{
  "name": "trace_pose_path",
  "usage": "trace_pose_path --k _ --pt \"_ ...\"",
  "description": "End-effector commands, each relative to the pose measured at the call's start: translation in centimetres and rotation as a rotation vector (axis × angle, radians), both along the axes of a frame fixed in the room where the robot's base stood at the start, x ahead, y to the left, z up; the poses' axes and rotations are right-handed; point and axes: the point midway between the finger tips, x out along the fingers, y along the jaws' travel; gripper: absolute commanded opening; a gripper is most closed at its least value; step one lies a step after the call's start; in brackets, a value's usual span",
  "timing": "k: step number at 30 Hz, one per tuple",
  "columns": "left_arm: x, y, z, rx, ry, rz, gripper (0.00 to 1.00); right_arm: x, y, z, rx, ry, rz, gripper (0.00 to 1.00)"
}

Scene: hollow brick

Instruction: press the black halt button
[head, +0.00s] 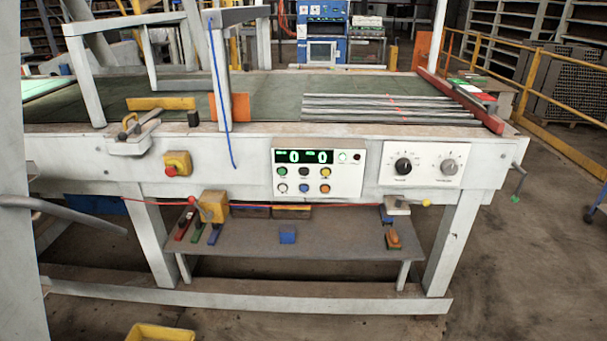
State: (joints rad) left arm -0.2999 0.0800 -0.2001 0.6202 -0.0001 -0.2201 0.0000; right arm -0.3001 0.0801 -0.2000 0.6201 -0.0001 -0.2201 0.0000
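A white control panel (350,181) is on the front beam of the machine, near the middle of the head view. It has a green-lit display (304,156) reading 0 and 0. A small black button (304,171) is in the upper row below the display, between a green button (283,171) and a yellow button (325,172). Below it are a white button (283,188), a blue button (304,188) and an orange button (325,188). Nothing covers the black button. Neither of my grippers is in view.
A white dial plate (424,176) with a black knob (403,165) is right of the panel. A red knob on a yellow box (177,164) is to the left. A blue cable (221,95) hangs down left of the panel. A shelf (340,241) holds tools below.

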Motion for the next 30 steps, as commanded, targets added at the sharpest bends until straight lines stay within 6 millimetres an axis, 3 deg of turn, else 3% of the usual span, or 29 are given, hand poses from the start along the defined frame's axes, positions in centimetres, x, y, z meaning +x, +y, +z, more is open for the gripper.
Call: trace_pose_path --k 1,3,30 --pt "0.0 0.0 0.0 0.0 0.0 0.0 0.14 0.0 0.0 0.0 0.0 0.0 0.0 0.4" --pt "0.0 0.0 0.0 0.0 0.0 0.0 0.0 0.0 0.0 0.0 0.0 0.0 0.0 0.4" --pt "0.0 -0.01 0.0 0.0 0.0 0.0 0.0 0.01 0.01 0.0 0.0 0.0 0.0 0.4"
